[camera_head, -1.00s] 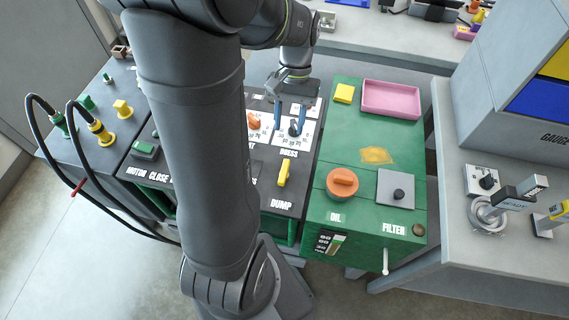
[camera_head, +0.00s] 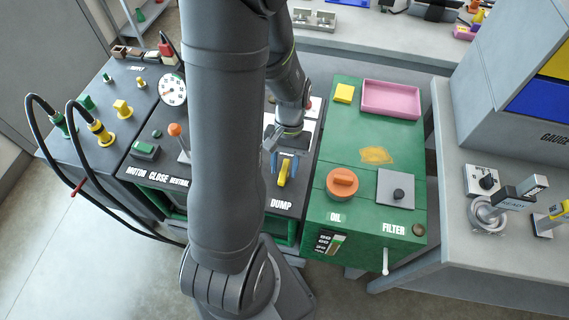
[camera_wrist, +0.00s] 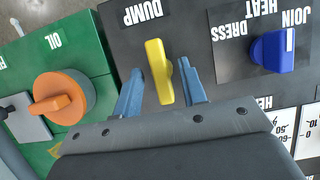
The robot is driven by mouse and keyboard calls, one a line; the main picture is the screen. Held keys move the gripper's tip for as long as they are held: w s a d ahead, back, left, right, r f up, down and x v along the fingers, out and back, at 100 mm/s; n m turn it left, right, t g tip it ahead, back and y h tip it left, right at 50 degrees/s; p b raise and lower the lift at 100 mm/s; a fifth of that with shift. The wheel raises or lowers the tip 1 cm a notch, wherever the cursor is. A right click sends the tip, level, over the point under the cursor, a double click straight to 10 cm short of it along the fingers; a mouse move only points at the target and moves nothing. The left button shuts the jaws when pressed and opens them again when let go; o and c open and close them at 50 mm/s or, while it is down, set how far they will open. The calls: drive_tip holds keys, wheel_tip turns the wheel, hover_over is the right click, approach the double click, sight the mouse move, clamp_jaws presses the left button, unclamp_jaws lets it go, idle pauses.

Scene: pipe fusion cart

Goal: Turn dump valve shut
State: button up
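The dump valve is a yellow lever handle (camera_head: 284,172) on the dark panel, just above the white word DUMP. In the wrist view the yellow handle (camera_wrist: 159,71) stands roughly lengthwise between my two fingers, pointing toward the DUMP label. My gripper (camera_head: 283,161) is over the handle. In the wrist view its blue fingers (camera_wrist: 162,82) are spread on both sides of the handle, with a gap to it on each side. The handle's near end is close to my gripper body.
A blue selector knob (camera_wrist: 272,51) sits beside the valve on the dark panel. The green oil unit (camera_head: 318,205) adjoins on the other side, with an orange cap (camera_head: 342,183) and a pink tray (camera_head: 391,99). An orange-knobbed lever (camera_head: 175,130) stands on the panel left of my arm.

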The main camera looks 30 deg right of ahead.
clamp_jaws()
drive_tip(key=shift+n, duration=0.3)
drive_tip(key=n+g+h, duration=0.1)
drive_tip(key=n, duration=0.2)
drive_tip(key=shift+w+a+n, duration=0.1)
drive_tip(key=shift+a+n, duration=0.05)
drive_tip(key=shift+n, duration=0.25)
drive_tip(key=n+h, duration=0.2)
drive_tip(key=n, duration=0.2)
drive_tip(key=shift+a+n, duration=0.1)
drive_tip(key=shift+n, duration=0.2)
drive_tip(key=n+h, duration=0.2)
drive_tip(key=n, duration=0.2)
drive_tip(key=shift+a, duration=0.1)
drive_tip(key=shift+a+n+t+h, duration=0.1)
drive_tip(key=shift+n+t+h, duration=0.2)
drive_tip(key=shift+n, duration=0.9)
drive_tip(key=shift+n+t+h, duration=0.2)
drive_tip(key=shift+n+h, duration=0.2)
drive_tip(key=shift+n, duration=0.8)
